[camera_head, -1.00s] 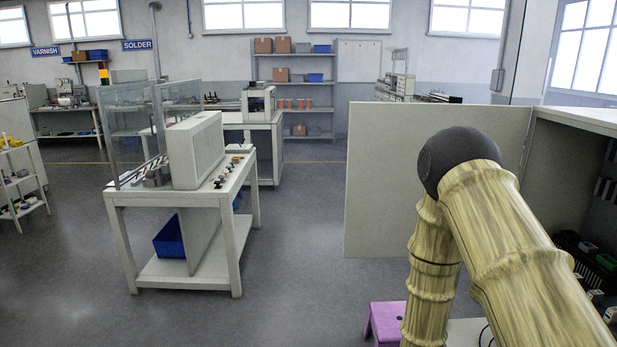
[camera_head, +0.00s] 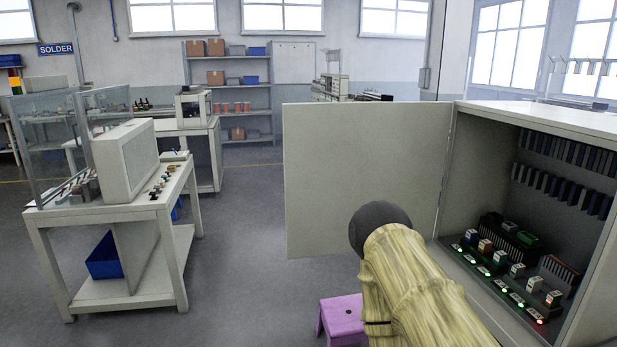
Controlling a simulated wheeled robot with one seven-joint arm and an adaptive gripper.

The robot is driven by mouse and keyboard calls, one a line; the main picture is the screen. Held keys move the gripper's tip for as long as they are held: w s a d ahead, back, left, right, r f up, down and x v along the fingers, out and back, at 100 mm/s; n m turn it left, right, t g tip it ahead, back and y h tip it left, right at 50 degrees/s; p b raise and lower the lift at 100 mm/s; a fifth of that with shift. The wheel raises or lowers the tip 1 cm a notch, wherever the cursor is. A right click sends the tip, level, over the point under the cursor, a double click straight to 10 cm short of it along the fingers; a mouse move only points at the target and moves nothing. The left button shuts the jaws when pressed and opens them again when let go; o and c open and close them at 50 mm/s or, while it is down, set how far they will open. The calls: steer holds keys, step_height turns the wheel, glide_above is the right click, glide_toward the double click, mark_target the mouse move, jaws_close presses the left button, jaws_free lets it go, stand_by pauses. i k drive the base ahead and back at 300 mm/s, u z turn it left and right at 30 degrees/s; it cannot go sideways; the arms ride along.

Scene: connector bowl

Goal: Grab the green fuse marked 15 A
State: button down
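An open grey cabinet (camera_head: 540,112) stands on the right. Inside it, a row of small white-topped blocks, some with coloured sides, which look like fuses (camera_head: 517,270), sits behind a strip of small lights. Most lights glow green and the one nearest me is red. A green part (camera_head: 527,238) lies on a dark block behind the row; I cannot tell what it is. No 15 A marking can be read, so I cannot pick out the green fuse. My arm's dark joint and tan links show at lower centre; my gripper is not in view.
The cabinet's open door (camera_head: 365,180) stands to the left of the opening, behind my arm. A purple stool (camera_head: 342,318) is below the door. A white workbench (camera_head: 110,212) with small parts stands at left. The floor between bench and door is clear.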

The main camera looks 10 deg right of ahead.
mark_target(553, 300)
steer(key=z, duration=0.3)
steer(key=i, duration=0.75)
steer(key=z, duration=1.65)
steer(key=i, duration=0.5)
steer(key=z, duration=0.05)
